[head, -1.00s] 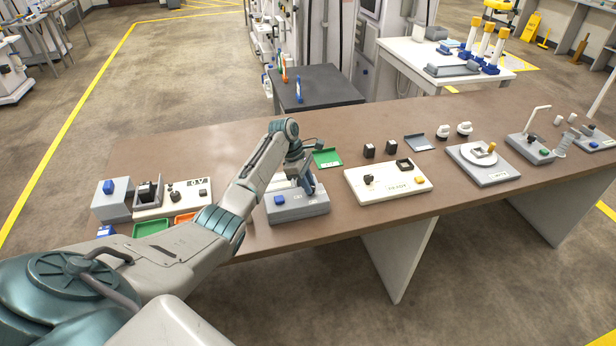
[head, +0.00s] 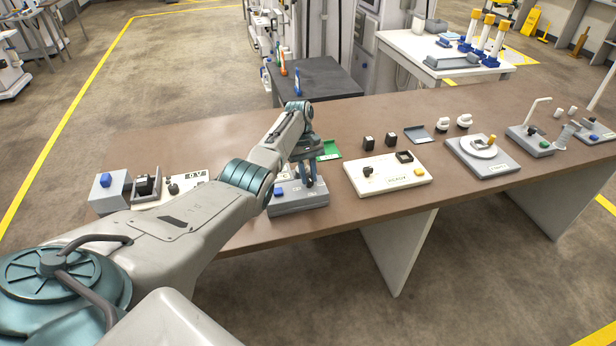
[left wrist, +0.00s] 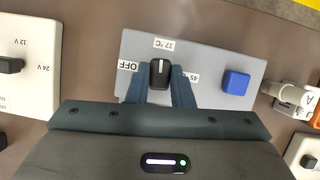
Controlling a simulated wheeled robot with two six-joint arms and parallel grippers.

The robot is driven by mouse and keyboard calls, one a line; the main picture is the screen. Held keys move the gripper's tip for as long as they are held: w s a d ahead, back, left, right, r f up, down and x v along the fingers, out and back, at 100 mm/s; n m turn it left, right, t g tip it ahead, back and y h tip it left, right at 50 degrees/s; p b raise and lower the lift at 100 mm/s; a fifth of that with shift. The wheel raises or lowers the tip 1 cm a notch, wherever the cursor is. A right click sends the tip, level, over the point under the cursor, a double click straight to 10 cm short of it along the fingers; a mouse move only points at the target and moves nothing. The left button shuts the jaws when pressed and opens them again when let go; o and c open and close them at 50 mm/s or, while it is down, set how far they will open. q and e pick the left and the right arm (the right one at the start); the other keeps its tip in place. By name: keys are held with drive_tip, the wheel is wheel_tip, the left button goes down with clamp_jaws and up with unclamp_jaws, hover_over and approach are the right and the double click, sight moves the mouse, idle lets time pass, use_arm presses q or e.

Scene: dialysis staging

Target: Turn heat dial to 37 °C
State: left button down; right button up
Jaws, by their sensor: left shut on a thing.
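The heat dial (left wrist: 160,73) is a black knob with a white pointer line on a grey heater box (left wrist: 197,45). In the left wrist view its line points at the "37 °C" label (left wrist: 166,44), between the "OFF" label (left wrist: 128,66) and the partly hidden "45" label (left wrist: 193,78). My left gripper (left wrist: 160,82) is shut on the dial, with one finger on each side. In the head view my left gripper (head: 307,182) reaches down onto the grey box (head: 298,204), and the dial is hidden. My right gripper is not in view.
A blue button (left wrist: 236,82) sits on the same box. A white panel with a black switch (head: 388,176) stands to its right, and another white panel (head: 172,190) to its left. A green tray (head: 329,150) lies behind. The table's front edge is close.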

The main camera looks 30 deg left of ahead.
use_arm(q)
drive_tip(key=shift+m, duration=0.7)
drive_tip(key=c, duration=1.3)
unclamp_jaws()
drive_tip(key=shift+d+b+v, duration=0.2)
drive_tip(key=shift+b+v, duration=1.9)
drive_tip(key=shift+v, duration=3.35)
drive_tip(key=shift+w, duration=0.2)
